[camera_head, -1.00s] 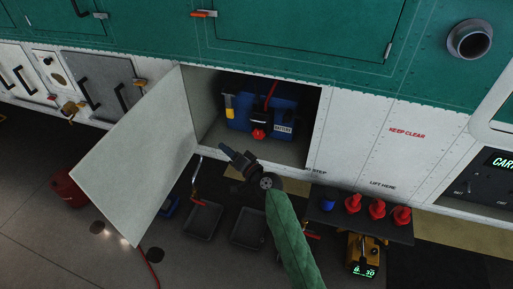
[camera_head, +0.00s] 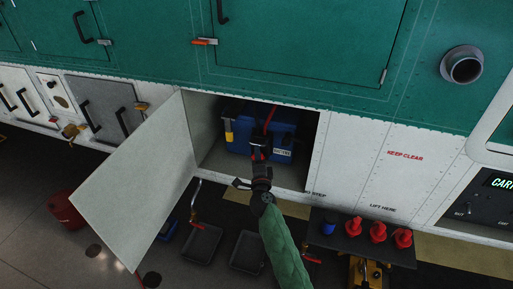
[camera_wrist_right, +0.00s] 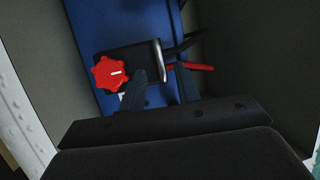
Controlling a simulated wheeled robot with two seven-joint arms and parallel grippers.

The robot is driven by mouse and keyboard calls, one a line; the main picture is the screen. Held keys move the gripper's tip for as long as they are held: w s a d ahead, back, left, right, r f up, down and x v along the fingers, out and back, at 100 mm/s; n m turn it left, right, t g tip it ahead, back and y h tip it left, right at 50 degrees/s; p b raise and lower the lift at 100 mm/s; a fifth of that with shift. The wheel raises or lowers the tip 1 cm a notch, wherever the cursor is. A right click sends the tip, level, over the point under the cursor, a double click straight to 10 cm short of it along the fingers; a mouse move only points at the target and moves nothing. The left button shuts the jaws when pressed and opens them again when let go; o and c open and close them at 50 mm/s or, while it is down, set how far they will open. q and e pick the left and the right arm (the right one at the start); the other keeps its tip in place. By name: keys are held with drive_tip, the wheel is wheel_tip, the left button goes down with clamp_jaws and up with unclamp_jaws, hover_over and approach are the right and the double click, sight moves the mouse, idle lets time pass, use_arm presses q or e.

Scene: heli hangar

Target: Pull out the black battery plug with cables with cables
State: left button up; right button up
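The black battery plug (camera_wrist_right: 125,62) sits against the blue battery (camera_head: 278,118) inside the open compartment. In the right wrist view it has a red knob (camera_wrist_right: 109,72), a grey edge bar, and black and red cables running off to the right. My right gripper (camera_head: 258,152) reaches into the compartment in front of the plug and hides most of it in the head view. In the right wrist view my right gripper (camera_wrist_right: 163,80) has its fingers apart, near the plug's grey edge. One finger overlaps the black body; contact cannot be told. My left gripper is not in view.
The compartment's pale door (camera_head: 135,180) hangs open at the left. A dark shelf (camera_head: 352,240) with red and blue caps stands at the lower right. Black trays (camera_head: 201,243) lie on the floor below. The compartment walls are close around the battery.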

drive_tip(key=w, duration=0.4)
drive_tip(key=shift+a+r, duration=0.15)
drive_tip(key=shift+r, duration=0.2)
clamp_jaws()
